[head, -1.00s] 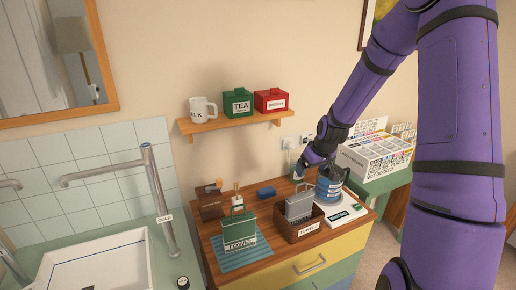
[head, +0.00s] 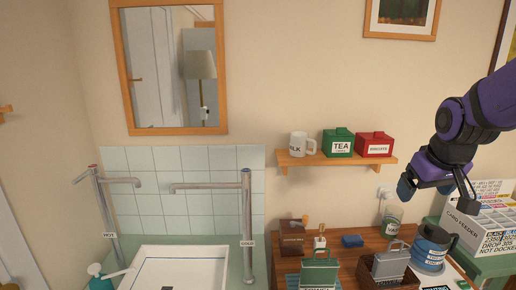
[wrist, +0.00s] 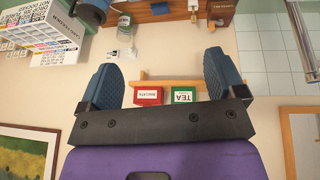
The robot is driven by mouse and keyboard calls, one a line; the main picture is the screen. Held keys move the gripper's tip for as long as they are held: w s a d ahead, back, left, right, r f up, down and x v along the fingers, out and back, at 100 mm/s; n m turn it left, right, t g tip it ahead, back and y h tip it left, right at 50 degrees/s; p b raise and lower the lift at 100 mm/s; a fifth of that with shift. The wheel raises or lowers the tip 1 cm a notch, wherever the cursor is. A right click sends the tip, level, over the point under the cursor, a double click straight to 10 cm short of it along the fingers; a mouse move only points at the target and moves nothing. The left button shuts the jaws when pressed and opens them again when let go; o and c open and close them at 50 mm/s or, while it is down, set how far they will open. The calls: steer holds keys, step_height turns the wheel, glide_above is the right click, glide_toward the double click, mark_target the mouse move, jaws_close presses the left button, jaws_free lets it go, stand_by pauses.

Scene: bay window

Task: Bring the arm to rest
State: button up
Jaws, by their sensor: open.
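My gripper (head: 436,190) is raised in front of the wall at the right of the head view, right of the shelf and above the dresser top. In the wrist view its two blue fingertips (wrist: 157,85) stand wide apart with nothing between them. My purple arm enters from the right edge. A blue labelled jug (head: 432,246) stands on the dresser below my gripper, apart from it. The wrist view looks upside down toward the wall and shelf.
A wall shelf (head: 335,160) holds a white mug (head: 302,145), a green tea box (head: 338,143) and a red box (head: 375,145). A card feeder (head: 482,222) stands at right; a sink (head: 172,268) is at left.

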steer(key=s+a+r, duration=0.2)
steer(key=s+r, duration=0.1)
steer(key=s, duration=0.5)
steer(key=s+a+r+y, duration=0.1)
steer(key=s+a+r, duration=0.2)
steer(key=s, duration=0.6)
steer(key=shift+s+r+m+t, duration=0.25)
steer(key=shift+r+m+t, duration=0.15)
steer(key=shift+r, duration=0.1)
